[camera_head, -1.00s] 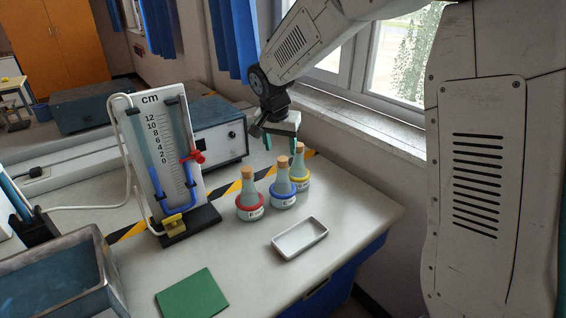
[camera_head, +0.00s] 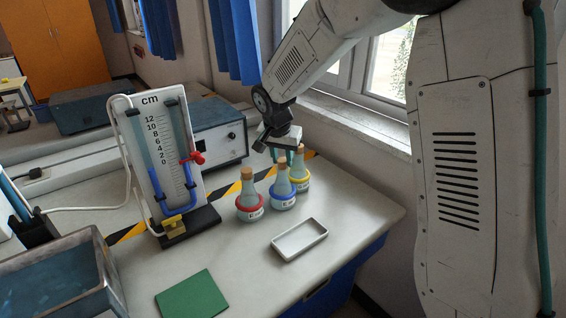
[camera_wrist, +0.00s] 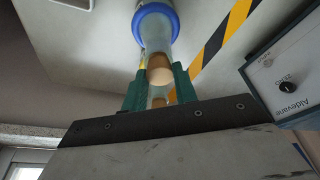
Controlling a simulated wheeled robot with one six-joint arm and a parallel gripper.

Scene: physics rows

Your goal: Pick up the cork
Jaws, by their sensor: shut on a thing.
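Three corked bottles stand together on the bench. The blue-ringed bottle (camera_head: 282,192) is in the middle, and its cork (camera_head: 281,162) is on its neck. My gripper (camera_head: 282,156) points down over this bottle and is shut on its cork. In the wrist view, this cork (camera_wrist: 159,69) lies between the green fingertips (camera_wrist: 159,74), with the blue ring beyond it. The red-ringed bottle (camera_head: 249,203) stands to the left, and the yellow-ringed bottle (camera_head: 302,178) stands close behind on the right.
A white tray (camera_head: 277,249) lies in front of the bottles. A manometer board (camera_head: 160,145) stands to the left, with a blue instrument box (camera_head: 226,141) behind. A green mat (camera_head: 192,297) and a metal bin (camera_head: 92,280) are nearer. The window wall is close on the right.

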